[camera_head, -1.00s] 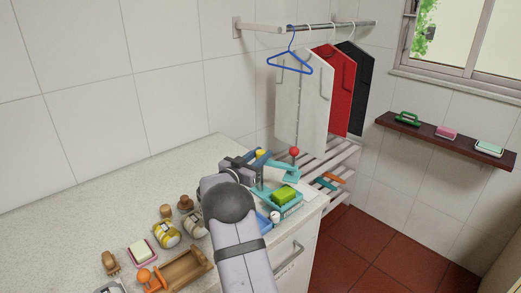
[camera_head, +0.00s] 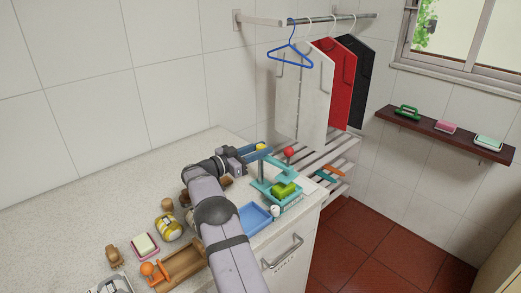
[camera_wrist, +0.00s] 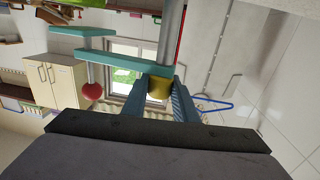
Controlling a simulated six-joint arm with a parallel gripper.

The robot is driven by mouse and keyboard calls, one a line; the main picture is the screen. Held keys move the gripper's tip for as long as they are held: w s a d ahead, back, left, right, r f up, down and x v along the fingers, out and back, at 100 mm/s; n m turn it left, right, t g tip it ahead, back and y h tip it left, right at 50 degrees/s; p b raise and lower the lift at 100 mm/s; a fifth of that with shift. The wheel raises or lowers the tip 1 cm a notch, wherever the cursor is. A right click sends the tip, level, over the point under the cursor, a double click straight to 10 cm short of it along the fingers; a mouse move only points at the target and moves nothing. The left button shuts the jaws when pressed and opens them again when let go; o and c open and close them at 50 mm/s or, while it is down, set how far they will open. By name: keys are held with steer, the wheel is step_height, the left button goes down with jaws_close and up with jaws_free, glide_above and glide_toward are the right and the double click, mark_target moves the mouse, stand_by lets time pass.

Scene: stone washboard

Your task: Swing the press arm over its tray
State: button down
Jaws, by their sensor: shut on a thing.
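The teal press stands near the counter's right edge. Its tray (camera_head: 287,206) holds a green block (camera_head: 285,190). A post carries the teal press arm (camera_head: 280,170), which also shows in the wrist view (camera_wrist: 125,62). A red ball (camera_head: 289,152) on a thin rod marks the arm; it shows in the wrist view (camera_wrist: 90,92). A yellow knob (camera_wrist: 158,89) sits at the post's end. My gripper (camera_wrist: 158,95) is shut with its blue fingers on either side of this knob. My gripper (camera_head: 260,151) is left of the red ball in the head view.
A blue tray (camera_head: 255,218) lies in front of the press. A wooden tray (camera_head: 182,262), a yellow-banded jar (camera_head: 168,228) and a pink soap dish (camera_head: 145,245) stand to the left. A slatted rack (camera_head: 325,155) lies behind. The counter's back left is clear.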

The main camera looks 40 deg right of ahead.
steer(key=shift+r, duration=0.25)
steer(key=c, duration=1.4)
jaws_free()
steer(key=shift+f, duration=0.15)
steer(key=shift+a, duration=0.5)
steer(key=a+b, duration=0.2)
steer(key=a, duration=0.4)
steer(key=shift+w, duration=0.35)
steer(key=shift+a, duration=0.1)
